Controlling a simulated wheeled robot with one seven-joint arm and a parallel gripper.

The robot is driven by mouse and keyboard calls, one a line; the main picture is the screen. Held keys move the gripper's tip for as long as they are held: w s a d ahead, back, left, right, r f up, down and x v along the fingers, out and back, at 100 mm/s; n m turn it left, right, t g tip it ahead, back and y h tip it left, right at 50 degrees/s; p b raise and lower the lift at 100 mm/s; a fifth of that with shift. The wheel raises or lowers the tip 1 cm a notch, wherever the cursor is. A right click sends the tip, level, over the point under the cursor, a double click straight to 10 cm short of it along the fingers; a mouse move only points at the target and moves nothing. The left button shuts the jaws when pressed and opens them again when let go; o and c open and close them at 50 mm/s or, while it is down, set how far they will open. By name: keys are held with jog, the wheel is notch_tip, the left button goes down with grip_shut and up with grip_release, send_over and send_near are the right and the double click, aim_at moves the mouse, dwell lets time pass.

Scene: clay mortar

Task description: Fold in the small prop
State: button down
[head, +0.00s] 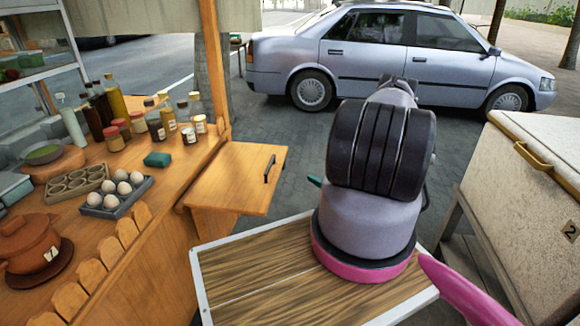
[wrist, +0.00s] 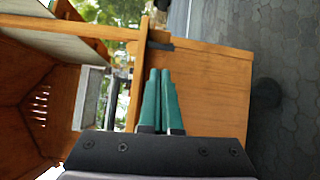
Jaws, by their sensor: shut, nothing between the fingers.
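A wooden leaf (head: 240,172) with a dark handle (head: 269,168) sticks out level from the right side of the wooden stall. A wooden piece (head: 228,226) shows below the leaf; I cannot tell whether it is the small prop. My gripper is mostly hidden behind my arm in the head view; a teal finger bit (head: 315,182) shows to the right of the leaf, apart from it. In the wrist view my gripper (wrist: 160,72) is shut and empty, in front of a wooden panel (wrist: 215,90). A small dark part (wrist: 160,46) shows beyond the fingertips.
The stall counter (head: 150,215) holds bottles (head: 115,100), an egg tray (head: 117,197) and a clay pot (head: 30,243). A wooden post (head: 215,65) rises beside the leaf. A white chest (head: 540,150) stands at right, a silver car (head: 400,55) behind.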

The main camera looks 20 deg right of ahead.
jog(key=x, duration=1.3)
jog(key=shift+w+a+m, duration=0.15)
jog(key=shift+w+m, duration=0.15)
jog(key=shift+w, duration=0.05)
